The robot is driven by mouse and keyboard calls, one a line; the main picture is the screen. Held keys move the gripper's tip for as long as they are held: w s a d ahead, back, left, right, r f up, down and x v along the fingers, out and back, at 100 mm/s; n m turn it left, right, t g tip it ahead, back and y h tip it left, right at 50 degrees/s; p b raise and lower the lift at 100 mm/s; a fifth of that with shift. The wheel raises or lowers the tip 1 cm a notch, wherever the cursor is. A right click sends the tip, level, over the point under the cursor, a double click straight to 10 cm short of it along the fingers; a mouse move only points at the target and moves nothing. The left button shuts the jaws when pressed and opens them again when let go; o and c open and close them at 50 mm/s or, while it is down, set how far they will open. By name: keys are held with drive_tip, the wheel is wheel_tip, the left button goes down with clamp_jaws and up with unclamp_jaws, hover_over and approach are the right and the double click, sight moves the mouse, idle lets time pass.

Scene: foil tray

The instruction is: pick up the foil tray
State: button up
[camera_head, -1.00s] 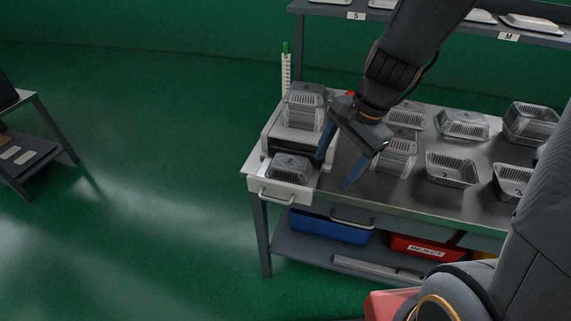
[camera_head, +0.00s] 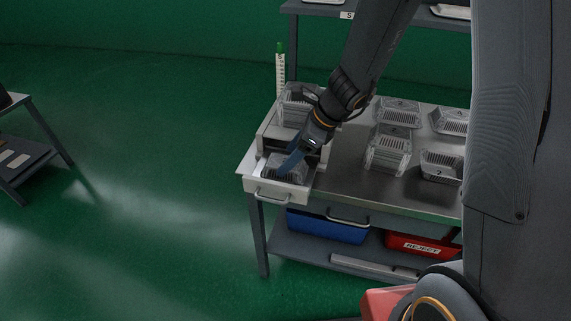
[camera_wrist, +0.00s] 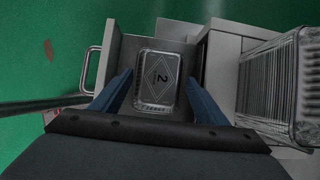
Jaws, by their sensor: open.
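A foil tray (camera_wrist: 158,82), marked with a 2 inside a diamond, lies in the open drawer (camera_wrist: 122,62) of the light-grey box at the table's left end. In the head view the same tray (camera_head: 272,167) is partly hidden behind my finger. My gripper (camera_wrist: 158,92) is open, its two blue fingers on either side of the tray in the wrist view, with dark floor of the drawer showing around it. In the head view my gripper (camera_head: 289,164) is over the drawer. I cannot tell whether the fingers touch the tray.
A stack of foil trays (camera_head: 297,108) stands on top of the box, close to the right in the wrist view (camera_wrist: 282,88). More trays (camera_head: 388,152) stand on the metal table. A drawer handle (camera_wrist: 88,70) juts out at the drawer's front. A shelf (camera_head: 425,17) runs above the back.

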drive_tip(key=shift+w+a+f, duration=0.1)
drive_tip(key=shift+a+f, duration=0.2)
drive_tip(key=shift+f, duration=0.3)
drive_tip(key=c, duration=0.8)
drive_tip(key=shift+r, duration=0.1)
drive_tip(key=shift+c, duration=0.3)
